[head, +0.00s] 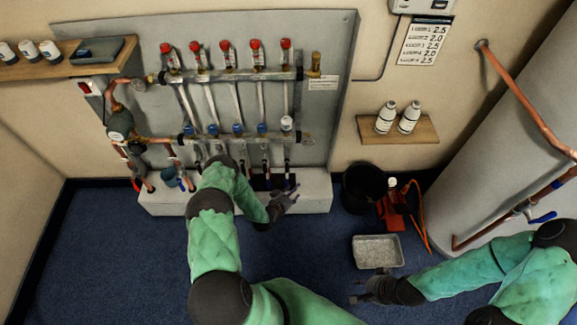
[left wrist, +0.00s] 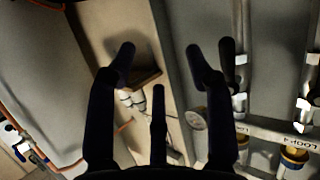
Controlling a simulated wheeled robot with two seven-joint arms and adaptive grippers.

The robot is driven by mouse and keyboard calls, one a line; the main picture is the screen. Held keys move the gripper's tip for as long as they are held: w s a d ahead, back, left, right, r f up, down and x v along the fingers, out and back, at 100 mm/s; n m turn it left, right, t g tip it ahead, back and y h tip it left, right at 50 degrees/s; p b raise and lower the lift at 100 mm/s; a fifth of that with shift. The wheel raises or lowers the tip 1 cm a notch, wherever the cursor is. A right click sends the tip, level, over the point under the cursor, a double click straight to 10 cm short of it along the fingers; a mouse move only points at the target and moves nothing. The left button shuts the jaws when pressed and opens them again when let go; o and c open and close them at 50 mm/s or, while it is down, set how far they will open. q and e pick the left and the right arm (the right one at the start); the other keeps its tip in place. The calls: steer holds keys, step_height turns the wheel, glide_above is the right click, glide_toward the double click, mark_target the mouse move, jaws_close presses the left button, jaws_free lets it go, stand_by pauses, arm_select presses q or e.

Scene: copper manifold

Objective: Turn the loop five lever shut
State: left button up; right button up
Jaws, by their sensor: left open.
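The copper manifold (head: 230,132) is on the grey back panel, with red-capped valves above and blue-capped valves below. A row of dark levers hangs under its lower bar; the rightmost, at loop five (head: 287,163), points about straight down. My left gripper (head: 291,195) is open and empty, just below that lever. In the left wrist view the open fingers (left wrist: 158,62) have nothing between them. A dark lever with a white body (left wrist: 228,65) shows just right of the right finger; I cannot tell which loop it serves. My right gripper (head: 354,291) looks open and empty above the floor.
A white plinth (head: 160,203) runs under the manifold. A black bucket (head: 362,188), a red tool (head: 393,210) and a grey tray (head: 378,251) are on the floor to the right. A shelf (head: 420,132) holds two bottles. Blue floor is clear at left.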

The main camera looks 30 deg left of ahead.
mark_target(287, 170)
arm_select(q)
steer(key=s+a+r+m+t+y+p, duration=0.1)
steer(key=s+a+r+t+p, duration=0.2)
steer(key=a, duration=0.4)
steer(key=shift+t, duration=0.6)
steer(key=w+b, duration=0.1)
steer(key=w, duration=0.2)
steer(key=w+b, duration=0.2)
steer(key=w, duration=0.2)
steer(key=w+b, duration=0.1)
steer(key=w, duration=0.3)
steer(key=shift+f, duration=0.4)
jaws_close()
